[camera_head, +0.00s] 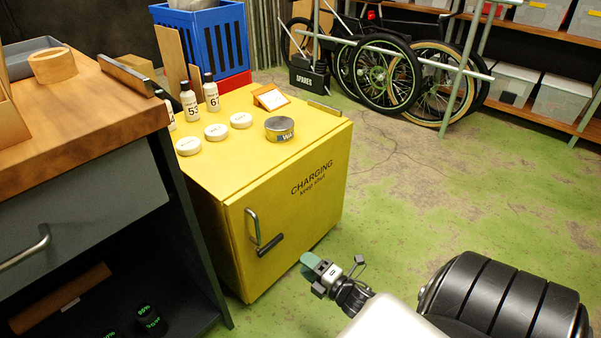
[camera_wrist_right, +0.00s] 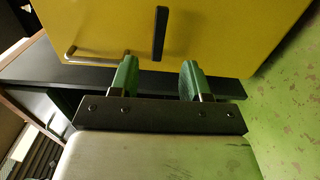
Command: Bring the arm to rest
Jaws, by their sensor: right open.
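My right gripper (camera_head: 322,272) shows in the head view at the lower middle, in front of the yellow cabinet and over the green floor. In the right wrist view (camera_wrist_right: 159,80) its two green fingers stand apart with nothing between them. The yellow cabinet's door (camera_wrist_right: 210,25) lies beyond the fingertips, with its black latch and metal handle in sight. My left gripper does not show in either view.
The yellow charging cabinet (camera_head: 290,205) has its door shut. On its top stand bottles (camera_head: 189,101), white pucks (camera_head: 216,131) and a round tin (camera_head: 279,129). A wooden-topped workbench (camera_head: 90,110) stands left. Bicycles (camera_head: 388,75) stand behind.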

